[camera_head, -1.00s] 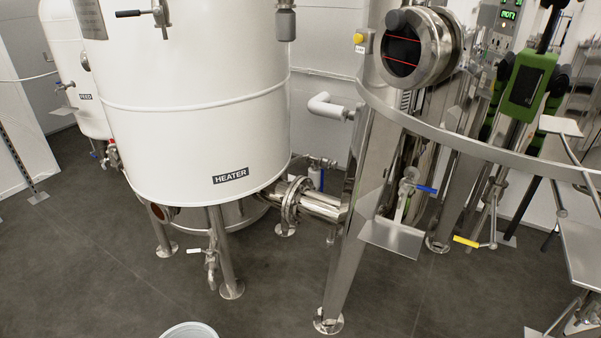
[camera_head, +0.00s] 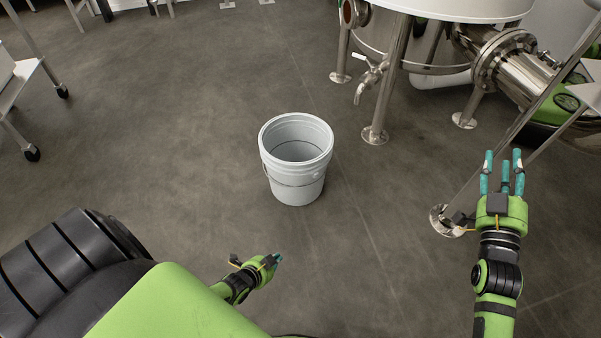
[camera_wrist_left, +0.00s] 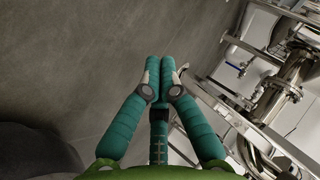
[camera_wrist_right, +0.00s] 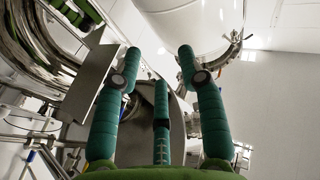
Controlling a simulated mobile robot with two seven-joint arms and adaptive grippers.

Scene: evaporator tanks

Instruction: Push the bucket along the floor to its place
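A white bucket (camera_head: 296,190) with a wire handle stands upright and open on the dark floor, near the middle of the head view. Its inside looks empty. My left gripper (camera_head: 277,258) is low in the head view, in front of the bucket and apart from it. In the left wrist view its teal fingertips (camera_wrist_left: 160,66) are together with nothing between them. My right gripper (camera_head: 504,160) is to the right of the bucket, well apart from it. Its fingers are spread and empty in the right wrist view (camera_wrist_right: 160,70). Neither wrist view shows the bucket.
A white tank (camera_head: 460,8) on steel legs stands at the back right, with a tap (camera_head: 368,78) low on it. A steel leg with a round foot (camera_head: 446,220) is near my right gripper. A wheeled cart (camera_head: 30,100) is at the left. The floor around the bucket is clear.

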